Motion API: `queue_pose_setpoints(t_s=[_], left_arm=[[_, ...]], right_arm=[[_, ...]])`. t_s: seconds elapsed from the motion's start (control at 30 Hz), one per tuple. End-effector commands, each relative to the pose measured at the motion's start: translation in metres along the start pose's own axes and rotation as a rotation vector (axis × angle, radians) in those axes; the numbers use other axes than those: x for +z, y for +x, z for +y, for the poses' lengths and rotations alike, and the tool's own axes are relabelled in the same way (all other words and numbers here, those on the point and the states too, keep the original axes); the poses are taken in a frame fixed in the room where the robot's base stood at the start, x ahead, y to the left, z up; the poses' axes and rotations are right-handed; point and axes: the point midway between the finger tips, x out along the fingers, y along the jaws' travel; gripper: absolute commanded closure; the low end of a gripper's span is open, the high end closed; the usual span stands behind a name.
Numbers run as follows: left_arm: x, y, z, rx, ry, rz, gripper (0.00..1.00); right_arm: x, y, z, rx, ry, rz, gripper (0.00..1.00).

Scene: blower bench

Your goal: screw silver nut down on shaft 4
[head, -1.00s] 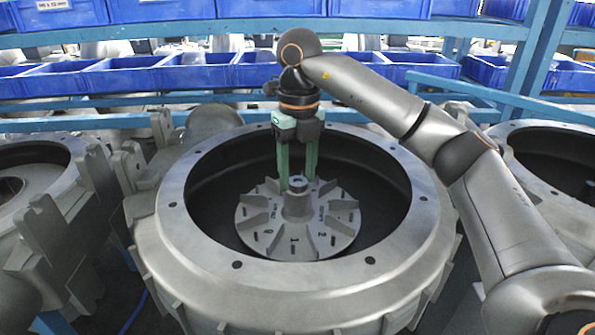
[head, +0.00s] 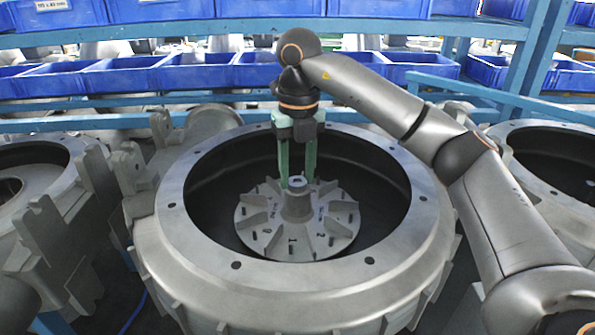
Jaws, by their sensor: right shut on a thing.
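My right gripper (head: 297,182) points straight down into the open blower housing (head: 184,250). Its green fingers reach down at the back of the hub (head: 297,205) of the finned wheel (head: 270,240). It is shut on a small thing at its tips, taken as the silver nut. The hub hides the fingertips' lower ends, and I cannot make out the nut itself. Shaft 4 is also hidden behind the hub. The near marks on the wheel read 0, 1 and 2, with short dark studs by them. My left gripper is not in view.
The housing's high bolted rim surrounds the wheel. A similar housing stands at left (head: 30,160) and another at right (head: 535,150). Blue bins (head: 195,75) line a blue rack behind. Space above the near part of the wheel is clear.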

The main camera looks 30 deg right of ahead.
Motion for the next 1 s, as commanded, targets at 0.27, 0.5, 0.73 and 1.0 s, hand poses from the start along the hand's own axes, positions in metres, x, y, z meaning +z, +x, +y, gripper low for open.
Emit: queue_pose_setpoints(t_s=[0.27, 0.5, 0.73, 1.0], left_arm=[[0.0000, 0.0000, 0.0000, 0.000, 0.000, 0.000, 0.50], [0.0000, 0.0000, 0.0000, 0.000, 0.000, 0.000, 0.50], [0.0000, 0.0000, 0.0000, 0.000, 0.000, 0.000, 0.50], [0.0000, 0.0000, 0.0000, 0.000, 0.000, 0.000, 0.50]], right_arm=[[-0.0003, 0.0004, 0.0012, 0.003, 0.362, -0.004, 1.00], [-0.0001, 0.0005, 0.0013, 0.003, 0.677, -0.008, 1.00], [0.0001, 0.0006, 0.0013, 0.004, 0.980, -0.013, 1.00], [0.0003, 0.0006, 0.0014, 0.004, 1.334, -0.018, 1.00]])
